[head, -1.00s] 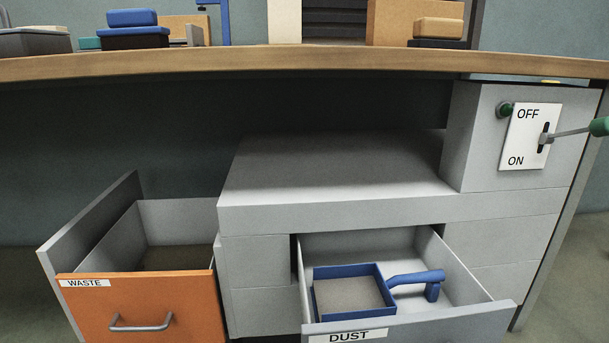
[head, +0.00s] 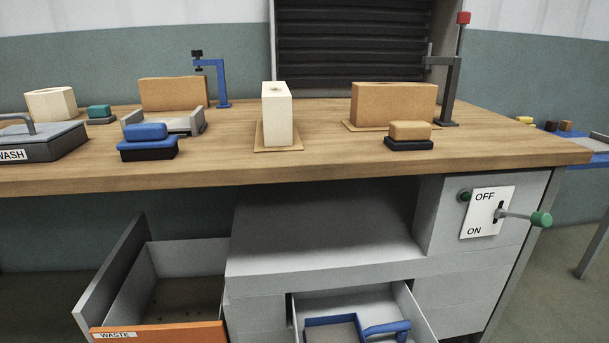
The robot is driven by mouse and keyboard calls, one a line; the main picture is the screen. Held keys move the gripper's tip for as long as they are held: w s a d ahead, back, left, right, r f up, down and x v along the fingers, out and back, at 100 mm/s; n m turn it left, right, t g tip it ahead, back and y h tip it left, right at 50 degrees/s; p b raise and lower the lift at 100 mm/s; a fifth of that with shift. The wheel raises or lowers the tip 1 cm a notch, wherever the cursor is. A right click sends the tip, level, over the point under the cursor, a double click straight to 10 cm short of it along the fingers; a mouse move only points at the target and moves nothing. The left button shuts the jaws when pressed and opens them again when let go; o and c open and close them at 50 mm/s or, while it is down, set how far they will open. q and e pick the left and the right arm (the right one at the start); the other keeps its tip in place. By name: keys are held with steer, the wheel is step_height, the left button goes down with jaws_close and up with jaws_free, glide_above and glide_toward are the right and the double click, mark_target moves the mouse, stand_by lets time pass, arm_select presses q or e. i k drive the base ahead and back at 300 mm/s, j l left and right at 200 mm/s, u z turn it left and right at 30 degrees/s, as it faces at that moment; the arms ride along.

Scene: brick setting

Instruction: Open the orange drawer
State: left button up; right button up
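The orange drawer (head: 160,333), labelled WASTE, stands pulled out at the lower left. Its grey-walled inside shows, with small dark specks on its floor. Its front is cut off by the bottom edge, so its handle is out of view now. Neither of my grippers shows in the head view.
A grey drawer (head: 410,300) right of it is also out, holding a blue-handled tool (head: 385,329). An OFF/ON switch panel (head: 487,212) with a green-tipped lever (head: 540,218) is at the right. The wooden bench top (head: 330,165) above carries blocks, brushes and clamps.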

mark_target(173, 291)
steer(key=z, duration=0.9)
steer(key=u, duration=1.7)
